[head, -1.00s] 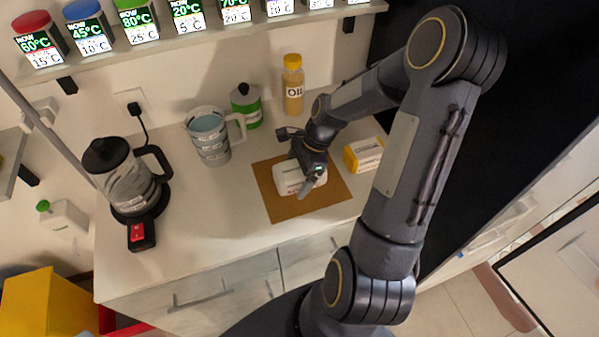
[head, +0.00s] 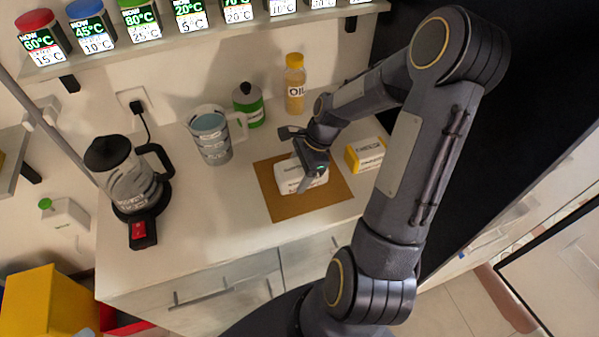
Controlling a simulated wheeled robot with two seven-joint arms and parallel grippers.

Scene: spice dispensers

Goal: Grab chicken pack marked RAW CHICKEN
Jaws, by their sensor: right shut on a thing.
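A white pack (head: 289,179) with small dark print sits at the brown mat (head: 290,209) on the counter. The print is too small to read for certain. My right gripper (head: 308,177) reaches down over the right part of the pack and is shut on it, with a finger across its front side. The far finger is partly hidden. I cannot tell whether the pack touches the mat. My left gripper is not in the head view.
A yellow and white box (head: 366,154) stands close right of the mat. An oil bottle (head: 295,88), a green canister (head: 249,106) and a measuring jug (head: 212,137) stand behind. A kettle (head: 130,180) stands left. The counter's front left is clear.

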